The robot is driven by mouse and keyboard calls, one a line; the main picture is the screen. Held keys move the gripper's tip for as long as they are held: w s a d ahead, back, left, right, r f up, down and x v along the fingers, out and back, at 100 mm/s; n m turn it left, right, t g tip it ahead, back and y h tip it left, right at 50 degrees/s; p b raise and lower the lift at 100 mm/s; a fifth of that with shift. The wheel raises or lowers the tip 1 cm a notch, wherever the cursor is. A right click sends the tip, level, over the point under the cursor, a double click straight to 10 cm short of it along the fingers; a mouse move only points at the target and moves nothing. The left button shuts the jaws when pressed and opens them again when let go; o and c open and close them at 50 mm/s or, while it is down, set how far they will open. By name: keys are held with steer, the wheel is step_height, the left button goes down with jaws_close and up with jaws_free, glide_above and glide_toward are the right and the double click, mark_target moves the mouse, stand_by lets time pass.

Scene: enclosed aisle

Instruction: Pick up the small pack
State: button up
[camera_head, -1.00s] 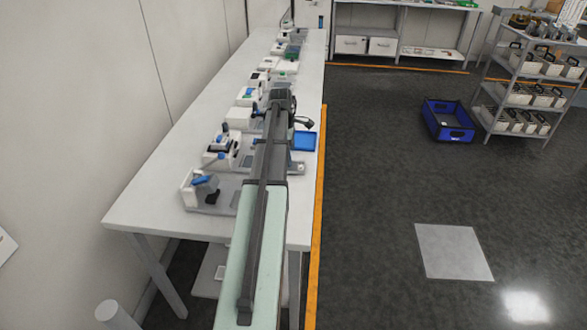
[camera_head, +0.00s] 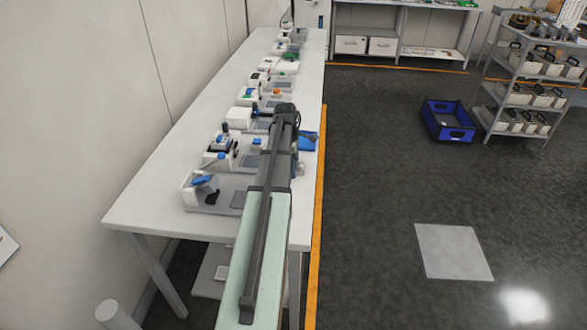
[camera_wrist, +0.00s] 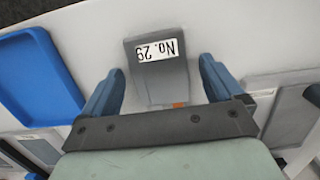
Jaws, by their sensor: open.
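A small grey pack (camera_wrist: 160,82) with a white "No. 29" label, upside down in the picture, lies on the white surface in the wrist view. I take it to be the small pack. My gripper (camera_wrist: 163,70) is open, with one blue-grey finger on each side of the pack. A gap shows on both sides near the fingertips. In the head view my arm covers the pack and the fingers.
A blue tray (camera_wrist: 38,75) lies left of the pack; it also shows beside my arm on the long white bench (camera_head: 150,205). Several small devices line the bench. Grey flat items (camera_wrist: 290,118) lie at right in the wrist view. A blue crate (camera_head: 447,121) sits on the floor.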

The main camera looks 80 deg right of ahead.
steer(key=shift+f, duration=0.15)
steer(key=shift+c, duration=0.3)
steer(key=c, duration=1.2)
